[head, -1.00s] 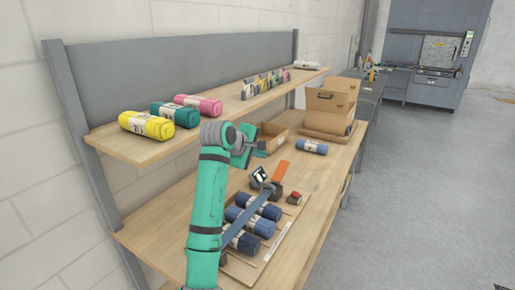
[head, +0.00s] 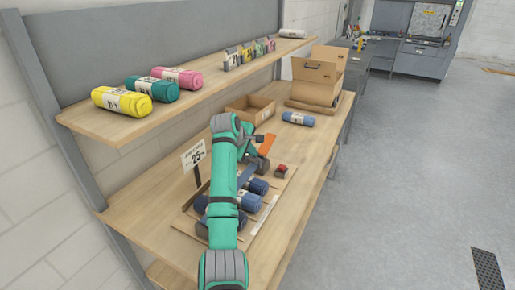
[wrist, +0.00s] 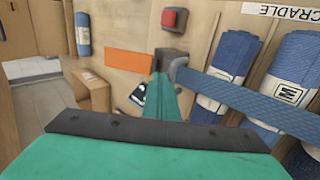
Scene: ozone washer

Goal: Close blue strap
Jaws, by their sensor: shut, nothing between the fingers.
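The blue strap (wrist: 250,103) runs across several rolled blue mats (wrist: 222,70) in the wrist view, from a dark buckle-like block (wrist: 170,62) toward the right. An orange tab (wrist: 114,59) extends on the block's other side. In the head view the blue strap (head: 244,178) is partly hidden by my arm, and the orange tab (head: 267,144) shows just beyond it. My gripper (wrist: 162,84) is shut and empty, its teal tip close to the block and strap end. I cannot tell whether it touches them. The fingertips are hidden or unclear in the head view.
A red button block (head: 281,171) sits right of the orange tab. The upper shelf (head: 100,123) holds coloured rolls.

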